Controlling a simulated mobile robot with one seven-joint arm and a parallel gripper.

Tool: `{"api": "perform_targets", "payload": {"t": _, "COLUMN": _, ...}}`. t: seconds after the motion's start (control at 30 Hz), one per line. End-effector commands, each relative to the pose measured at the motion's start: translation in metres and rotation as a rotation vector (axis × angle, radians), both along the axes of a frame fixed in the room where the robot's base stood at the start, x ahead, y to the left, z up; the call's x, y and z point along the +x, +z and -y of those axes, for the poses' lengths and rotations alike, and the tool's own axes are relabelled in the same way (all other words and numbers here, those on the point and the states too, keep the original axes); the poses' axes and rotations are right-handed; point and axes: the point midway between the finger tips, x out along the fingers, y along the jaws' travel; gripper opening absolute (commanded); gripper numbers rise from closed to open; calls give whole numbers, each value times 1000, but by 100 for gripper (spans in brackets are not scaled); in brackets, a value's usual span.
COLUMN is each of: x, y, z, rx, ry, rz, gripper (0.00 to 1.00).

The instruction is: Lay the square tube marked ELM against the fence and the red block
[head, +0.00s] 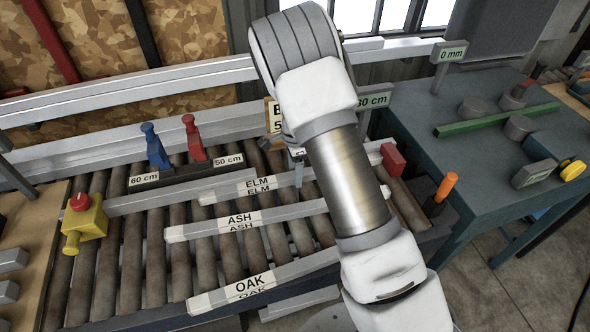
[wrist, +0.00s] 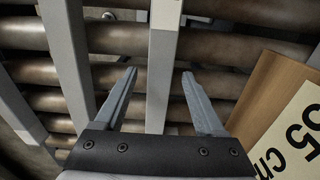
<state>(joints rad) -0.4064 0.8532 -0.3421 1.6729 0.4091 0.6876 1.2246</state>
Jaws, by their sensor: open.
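The square tube marked ELM (head: 228,192) is grey and lies across the rollers, its right part hidden by my arm. A grey bar (head: 150,202), seemingly the fence, runs behind it, partly hidden by my arm. ELM lies apart from the visible bar. The red block (head: 393,160) stands at the right, past my arm. My gripper (wrist: 159,74) is open and points down. In the wrist view a grey tube (wrist: 163,70), apparently ELM, runs between the fingers with gaps on both sides. In the head view my arm mostly hides the gripper.
Tubes marked ASH (head: 290,212) and OAK (head: 295,269) lie nearer on the rollers. Blue (head: 155,147) and red (head: 194,138) clamps stand behind, by the 60 cm and 50 cm labels. A yellow box with a red button (head: 86,220) is at left. A 55 cm board (wrist: 262,110) stands close beside my gripper.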

Motion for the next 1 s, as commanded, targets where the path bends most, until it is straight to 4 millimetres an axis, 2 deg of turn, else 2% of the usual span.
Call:
{"api": "perform_targets", "payload": {"t": 0.13, "x": 0, "y": 10, "z": -1, "rx": 1, "ry": 1, "rz": 2, "gripper": 72}}
{"api": "perform_targets", "payload": {"t": 0.23, "x": 1, "y": 27, "z": -1, "rx": 2, "ry": 1, "rz": 4, "gripper": 72}}
{"api": "perform_targets", "payload": {"t": 0.7, "x": 1, "y": 138, "z": -1, "rx": 2, "ry": 1, "rz": 6, "gripper": 72}}
{"api": "perform_targets", "payload": {"t": 0.83, "x": 1, "y": 159, "z": 0, "rx": 1, "ry": 0, "rz": 4, "gripper": 72}}
{"api": "perform_targets", "payload": {"t": 1.0, "x": 1, "y": 173, "z": 0, "rx": 1, "ry": -1, "rz": 3, "gripper": 72}}
